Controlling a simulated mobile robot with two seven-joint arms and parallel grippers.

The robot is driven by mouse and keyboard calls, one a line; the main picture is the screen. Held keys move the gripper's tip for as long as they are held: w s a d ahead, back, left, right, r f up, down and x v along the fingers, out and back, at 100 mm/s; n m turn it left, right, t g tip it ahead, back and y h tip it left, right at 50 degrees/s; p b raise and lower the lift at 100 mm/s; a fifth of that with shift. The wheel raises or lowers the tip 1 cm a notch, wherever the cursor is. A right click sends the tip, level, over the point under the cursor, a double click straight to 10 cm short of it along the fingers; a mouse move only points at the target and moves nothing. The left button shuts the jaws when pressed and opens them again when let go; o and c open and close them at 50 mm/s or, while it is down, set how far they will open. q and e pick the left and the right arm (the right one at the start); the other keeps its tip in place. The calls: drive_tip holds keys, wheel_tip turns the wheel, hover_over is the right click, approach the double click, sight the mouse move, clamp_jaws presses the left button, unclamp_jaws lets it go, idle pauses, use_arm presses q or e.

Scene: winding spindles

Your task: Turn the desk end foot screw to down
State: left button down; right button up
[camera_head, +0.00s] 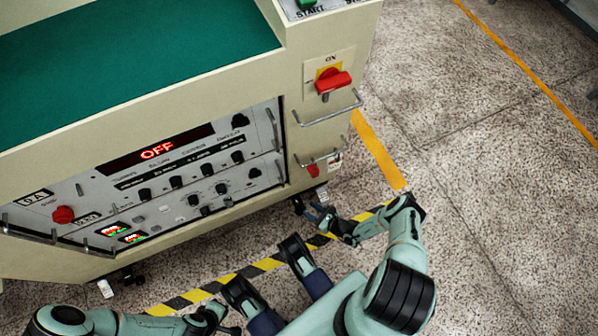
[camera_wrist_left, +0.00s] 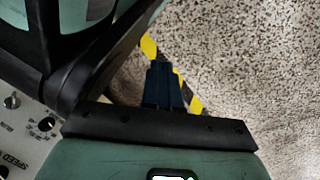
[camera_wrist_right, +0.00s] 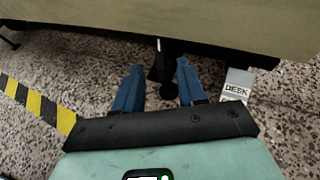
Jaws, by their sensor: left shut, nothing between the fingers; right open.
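The desk end foot screw (camera_wrist_right: 160,72) is a black upright post under the machine's lower edge, with a pale mark near its top and a round dark pad below. A white tag reading DESK (camera_wrist_right: 236,84) stands just right of it. My right gripper (camera_wrist_right: 160,68) is open, its blue fingers on either side of the screw; I cannot tell whether they touch it. In the head view my right gripper (camera_head: 316,212) is low at the machine's right corner, where the screw is mostly hidden. My left gripper (camera_wrist_left: 163,72) is shut and empty above the floor.
The cream machine (camera_head: 200,98) has a green top and a control panel (camera_head: 165,185) whose display reads OFF. A red switch (camera_head: 332,82) and metal handles project from its right end. Another foot (camera_head: 133,277) shows at lower left. Striped tape (camera_head: 262,265) crosses the floor. Speckled floor at right is clear.

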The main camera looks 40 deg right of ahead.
sight(300, 204)
drive_tip(key=b+x, duration=0.2)
drive_tip(key=x, duration=0.4)
drive_tip(key=shift+f, duration=0.1)
drive_tip(key=shift+w+a+f, duration=0.1)
drive_tip(key=shift+w+a, duration=0.05)
drive_tip(key=shift+w, duration=0.3)
use_arm(q)
drive_tip(key=s+f+g, duration=0.2)
drive_tip(key=s+f, duration=0.1)
drive_tip(key=s, duration=0.2)
drive_tip(key=shift+s+a, duration=0.35)
drive_tip(key=shift+s, duration=0.05)
use_arm(e)
clamp_jaws()
